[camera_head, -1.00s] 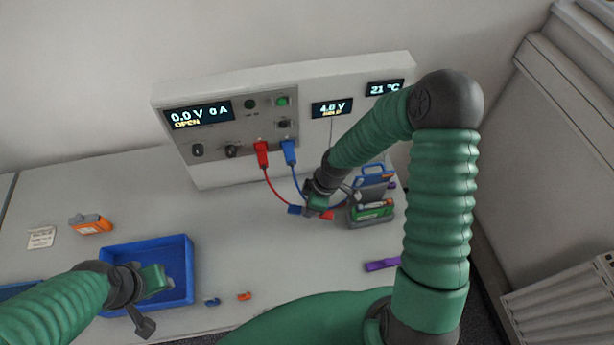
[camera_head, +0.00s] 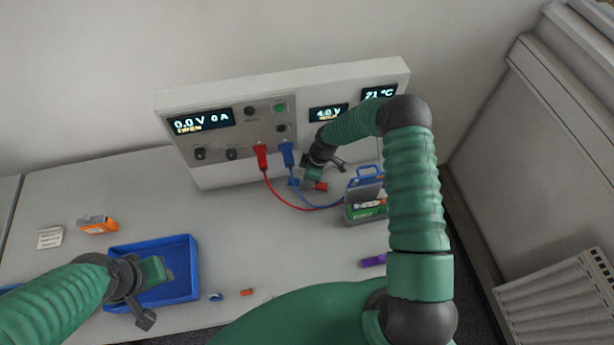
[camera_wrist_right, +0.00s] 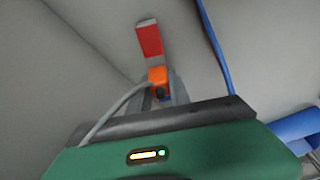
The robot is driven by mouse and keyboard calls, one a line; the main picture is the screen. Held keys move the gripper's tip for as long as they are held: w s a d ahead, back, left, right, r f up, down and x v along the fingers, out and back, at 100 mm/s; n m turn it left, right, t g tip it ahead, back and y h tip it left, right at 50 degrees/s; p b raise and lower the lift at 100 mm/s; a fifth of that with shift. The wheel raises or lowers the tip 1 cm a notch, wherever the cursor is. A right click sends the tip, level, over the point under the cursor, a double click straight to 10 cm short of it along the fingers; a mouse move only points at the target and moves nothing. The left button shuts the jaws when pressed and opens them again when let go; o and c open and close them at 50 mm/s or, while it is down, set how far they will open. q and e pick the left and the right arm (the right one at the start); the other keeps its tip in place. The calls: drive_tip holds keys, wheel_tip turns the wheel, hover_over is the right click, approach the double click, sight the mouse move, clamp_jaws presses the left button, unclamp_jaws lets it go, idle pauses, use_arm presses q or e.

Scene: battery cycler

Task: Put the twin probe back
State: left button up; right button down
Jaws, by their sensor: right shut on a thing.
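The twin probe has a blue end (camera_head: 294,182) and a red end (camera_head: 320,186). My right gripper (camera_head: 312,178) is shut on it, in front of the cycler's panel, below the 4.0 V display (camera_head: 328,113). In the right wrist view, an orange part of the probe (camera_wrist_right: 157,76) sits between the fingers, with a red block tipped in white (camera_wrist_right: 149,39) beyond it and a grey cable alongside. The probe's resting place cannot be made out. My left gripper (camera_head: 152,278) is over the blue tray; its fingers are unclear.
A red plug (camera_head: 262,154) and a blue plug (camera_head: 288,154) sit in the cycler, their leads running to the green battery holder (camera_head: 366,209). An orange battery (camera_head: 97,224) and purple piece (camera_head: 373,261) lie on the table. The blue tray (camera_head: 197,270) is at left.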

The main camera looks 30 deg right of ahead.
drive_tip(key=c, duration=1.4)
unclamp_jaws()
drive_tip(key=shift+d, duration=0.1)
drive_tip(key=shift+c, duration=0.2)
drive_tip(key=shift+o, duration=1.2)
drive_tip(key=shift+s, duration=0.1)
